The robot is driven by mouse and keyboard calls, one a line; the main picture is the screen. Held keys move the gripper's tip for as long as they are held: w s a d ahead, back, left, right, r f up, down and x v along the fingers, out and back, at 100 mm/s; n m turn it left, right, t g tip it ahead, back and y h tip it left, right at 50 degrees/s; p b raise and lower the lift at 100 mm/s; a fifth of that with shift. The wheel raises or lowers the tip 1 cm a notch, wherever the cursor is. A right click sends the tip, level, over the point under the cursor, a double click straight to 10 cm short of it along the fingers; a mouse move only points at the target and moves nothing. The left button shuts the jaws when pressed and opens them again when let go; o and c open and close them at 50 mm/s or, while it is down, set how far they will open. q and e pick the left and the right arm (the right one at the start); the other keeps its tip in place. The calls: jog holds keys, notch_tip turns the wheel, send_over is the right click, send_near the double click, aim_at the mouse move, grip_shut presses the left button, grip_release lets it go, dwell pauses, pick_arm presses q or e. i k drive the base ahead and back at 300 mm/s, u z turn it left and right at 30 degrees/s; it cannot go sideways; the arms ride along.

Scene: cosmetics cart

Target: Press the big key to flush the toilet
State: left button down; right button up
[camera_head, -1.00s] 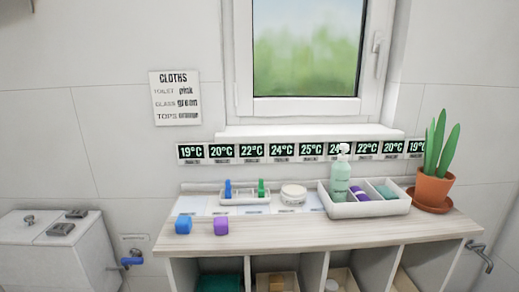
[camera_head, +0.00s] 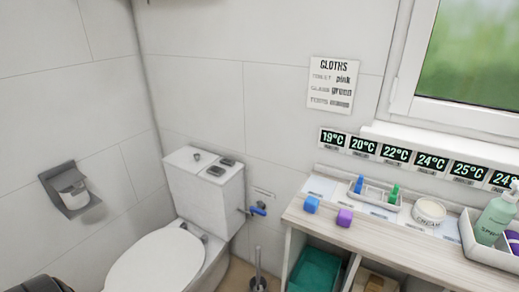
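The white toilet has its lid closed (camera_head: 155,265) and a boxy cistern (camera_head: 205,195) against the back wall. On the cistern top are two grey flush keys side by side. The nearer key (camera_head: 215,170) looks a little bigger than the farther key (camera_head: 227,161). A small round grey knob (camera_head: 197,156) sits apart to their left. Nothing covers the keys. Neither of my grippers is in view.
A paper holder (camera_head: 71,190) hangs on the left wall. A blue valve handle (camera_head: 258,209) sticks out right of the cistern, above a toilet brush (camera_head: 258,281). A wooden-topped shelf (camera_head: 375,232) with cosmetics stands at right. A dark shape fills the bottom-left corner.

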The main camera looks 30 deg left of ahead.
aim_at(216, 171)
jog(key=u, duration=1.35)
